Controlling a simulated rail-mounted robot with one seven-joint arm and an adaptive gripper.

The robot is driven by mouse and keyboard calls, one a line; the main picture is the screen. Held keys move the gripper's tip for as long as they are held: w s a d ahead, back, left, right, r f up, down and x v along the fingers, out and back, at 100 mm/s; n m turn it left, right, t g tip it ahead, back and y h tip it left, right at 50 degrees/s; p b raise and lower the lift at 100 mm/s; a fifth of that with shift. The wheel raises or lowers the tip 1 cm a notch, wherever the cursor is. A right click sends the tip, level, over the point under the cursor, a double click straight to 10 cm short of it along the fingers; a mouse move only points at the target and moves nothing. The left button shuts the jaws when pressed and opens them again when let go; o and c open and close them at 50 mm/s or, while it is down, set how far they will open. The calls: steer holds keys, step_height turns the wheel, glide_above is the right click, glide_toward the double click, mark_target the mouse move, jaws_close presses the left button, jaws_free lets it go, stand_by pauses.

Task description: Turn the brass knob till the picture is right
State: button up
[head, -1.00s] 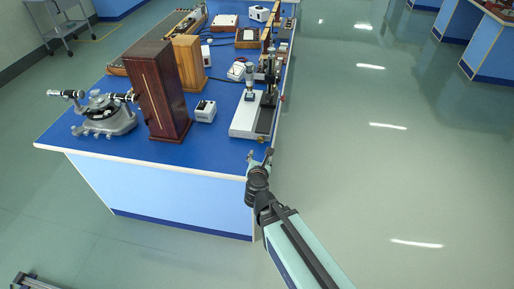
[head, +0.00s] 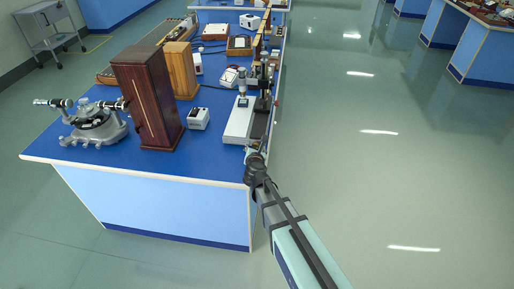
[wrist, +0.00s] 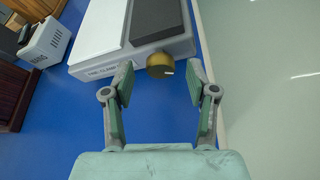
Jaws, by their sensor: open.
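The brass knob (wrist: 160,66) sits on the near end face of a white and dark-grey instrument (wrist: 104,32). In the wrist view my gripper (wrist: 158,78) is open, with one green-padded finger on each side of the knob and a visible gap to each. I cannot tell whether the fingertips reach past the knob's face. In the head view the instrument (head: 240,122) stands at the bench's right front corner, and my gripper (head: 254,156) is at its near end, hiding the knob. No picture or screen can be made out.
A white box (wrist: 45,42) and a dark wooden cabinet (wrist: 14,92) stand to the left on the blue bench top (wrist: 70,110). A grey spectrometer (head: 94,124) is at the far left. The bench's right edge is close to my gripper, with open floor beyond.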

steer(key=shift+w+f, duration=0.25)
steer(key=shift+w, duration=0.35)
jaws_close()
steer(key=shift+r+p, duration=0.1)
steer(key=shift+p, duration=0.2)
